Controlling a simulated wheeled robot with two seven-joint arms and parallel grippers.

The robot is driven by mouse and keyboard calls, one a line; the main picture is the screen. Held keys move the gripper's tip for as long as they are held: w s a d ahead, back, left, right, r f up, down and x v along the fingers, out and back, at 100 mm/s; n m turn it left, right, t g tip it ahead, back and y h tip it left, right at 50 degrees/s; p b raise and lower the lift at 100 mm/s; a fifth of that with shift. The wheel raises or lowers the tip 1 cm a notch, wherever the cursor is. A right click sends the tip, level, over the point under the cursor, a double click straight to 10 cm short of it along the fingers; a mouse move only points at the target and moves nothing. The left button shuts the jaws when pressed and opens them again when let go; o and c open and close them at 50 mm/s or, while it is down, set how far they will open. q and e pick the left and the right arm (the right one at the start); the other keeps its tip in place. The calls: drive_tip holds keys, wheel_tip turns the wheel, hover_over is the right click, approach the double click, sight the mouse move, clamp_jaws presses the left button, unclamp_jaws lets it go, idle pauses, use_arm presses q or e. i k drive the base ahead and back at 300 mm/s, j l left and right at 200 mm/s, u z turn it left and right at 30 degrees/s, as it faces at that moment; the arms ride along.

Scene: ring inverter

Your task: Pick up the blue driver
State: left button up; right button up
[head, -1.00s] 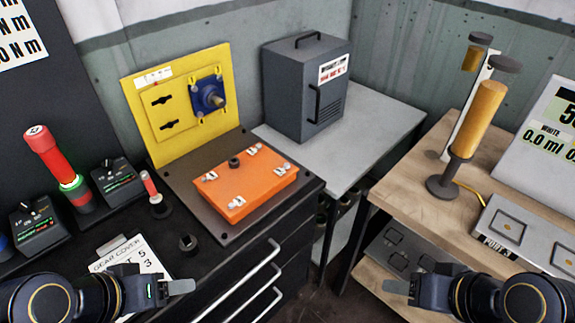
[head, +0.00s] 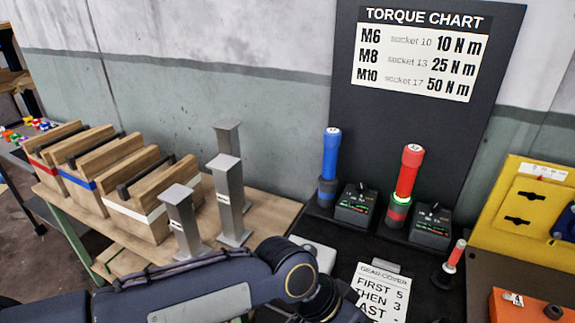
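The blue driver (head: 330,158) stands upright in a dark blue holder on the black bench, below the left edge of the torque chart. A red driver (head: 409,172) stands to its right in a red and green holder with a lit green ring. My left arm comes in from the left along the bottom. My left gripper (head: 335,305) is at the bottom edge, in front of and below the blue driver and apart from it. Its fingers are not clearly visible. My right gripper is out of view.
Dark control boxes (head: 357,206) stand beside the drivers. A gear cover card (head: 380,292) lies in front. A small red-handled tool (head: 455,256) stands right. Grey metal posts (head: 228,195) and wooden boxes (head: 150,215) fill the wooden table at left.

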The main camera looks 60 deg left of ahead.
sight(332, 137)
drive_tip(key=u, duration=1.65)
drive_tip(key=i+j, duration=0.15)
drive_tip(key=j, duration=0.3)
drive_tip(key=i+j, duration=0.15)
drive_tip(key=j, duration=0.25)
drive_tip(key=i+j+z, duration=0.1)
drive_tip(key=j, duration=0.35)
drive_tip(key=i+j, duration=0.15)
drive_tip(key=j, duration=0.3)
drive_tip(key=i+j, duration=0.1)
drive_tip(key=j, duration=0.3)
